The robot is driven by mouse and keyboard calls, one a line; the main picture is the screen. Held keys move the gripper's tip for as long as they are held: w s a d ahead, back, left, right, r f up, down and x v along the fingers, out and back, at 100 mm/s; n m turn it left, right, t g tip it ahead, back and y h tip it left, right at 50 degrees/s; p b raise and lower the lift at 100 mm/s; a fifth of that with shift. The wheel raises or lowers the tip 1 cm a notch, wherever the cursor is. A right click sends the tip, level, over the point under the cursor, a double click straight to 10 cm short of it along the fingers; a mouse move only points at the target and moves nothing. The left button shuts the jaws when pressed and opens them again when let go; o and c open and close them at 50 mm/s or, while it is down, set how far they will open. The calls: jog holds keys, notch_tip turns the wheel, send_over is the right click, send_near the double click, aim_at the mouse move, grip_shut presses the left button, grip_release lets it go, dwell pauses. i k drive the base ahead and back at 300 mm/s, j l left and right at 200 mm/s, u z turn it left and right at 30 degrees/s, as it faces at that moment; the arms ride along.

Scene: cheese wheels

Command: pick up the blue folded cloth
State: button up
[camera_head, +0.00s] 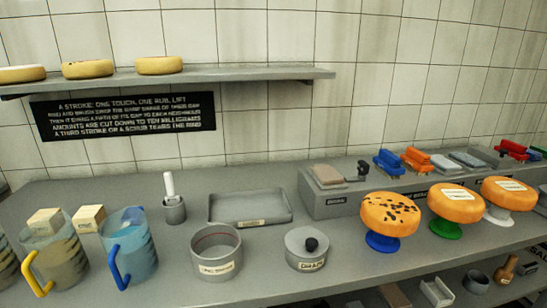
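A bright blue item (388,162) sits at the left of a row of small coloured items on the raised grey ledge at the back right. It looks layered or blocky; I cannot tell whether it is a folded cloth or a brush. Two pale grey-blue flat pieces (446,163) lie farther right on the ledge, and they may be folded cloths. Part of another blue item (539,151) shows at the right edge. My gripper is not in view.
Three orange cheese wheels (389,213) on coloured stands are in front of the ledge. A wall shelf (250,75) hangs above.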

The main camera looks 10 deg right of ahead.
aim_at(534, 156)
jog(key=z, duration=1.4)
